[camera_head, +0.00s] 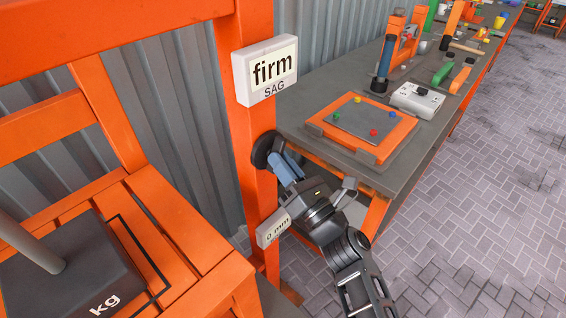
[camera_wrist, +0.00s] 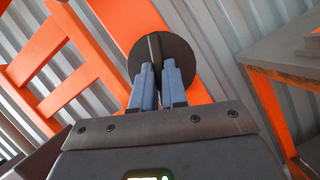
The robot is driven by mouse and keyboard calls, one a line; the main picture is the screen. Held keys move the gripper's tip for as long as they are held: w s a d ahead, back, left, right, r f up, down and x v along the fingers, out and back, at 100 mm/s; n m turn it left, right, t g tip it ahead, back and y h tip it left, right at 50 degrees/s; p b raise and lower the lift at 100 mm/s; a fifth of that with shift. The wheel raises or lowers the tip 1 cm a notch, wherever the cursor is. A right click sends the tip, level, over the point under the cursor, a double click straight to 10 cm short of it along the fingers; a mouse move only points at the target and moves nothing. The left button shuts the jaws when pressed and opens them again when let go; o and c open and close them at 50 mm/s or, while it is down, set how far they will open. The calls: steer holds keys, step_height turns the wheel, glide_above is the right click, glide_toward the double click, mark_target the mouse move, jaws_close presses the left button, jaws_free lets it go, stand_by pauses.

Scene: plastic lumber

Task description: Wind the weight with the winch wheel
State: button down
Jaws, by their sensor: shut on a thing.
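The winch wheel is a dark disc (camera_head: 264,149) on the side of the orange upright post (camera_head: 251,110). In the wrist view the wheel (camera_wrist: 181,62) faces me, with a raised bar across its middle. My gripper (camera_head: 281,163) reaches it from the right. In the wrist view my gripper (camera_wrist: 156,72) has its blue-grey fingers on both sides of the bar, shut on it. The weight (camera_head: 65,275) is a dark block marked "kg" with a grey rod on top. It sits on orange slats at the lower left.
A lower label (camera_head: 273,228) reads "0 mm". A grey workbench (camera_head: 300,118) stands right of the post, holding an orange board (camera_head: 330,128) and a white box (camera_head: 417,100). Paved floor at the right is clear.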

steer(key=c, duration=1.2)
jaws_free()
steer(key=shift+o, duration=0.2)
steer(key=b+v, duration=0.1)
steer(key=v, duration=0.6)
steer(key=shift+s+d+b, duration=0.25)
steer(key=shift+b, duration=0.05)
steer(key=shift+f, duration=0.15)
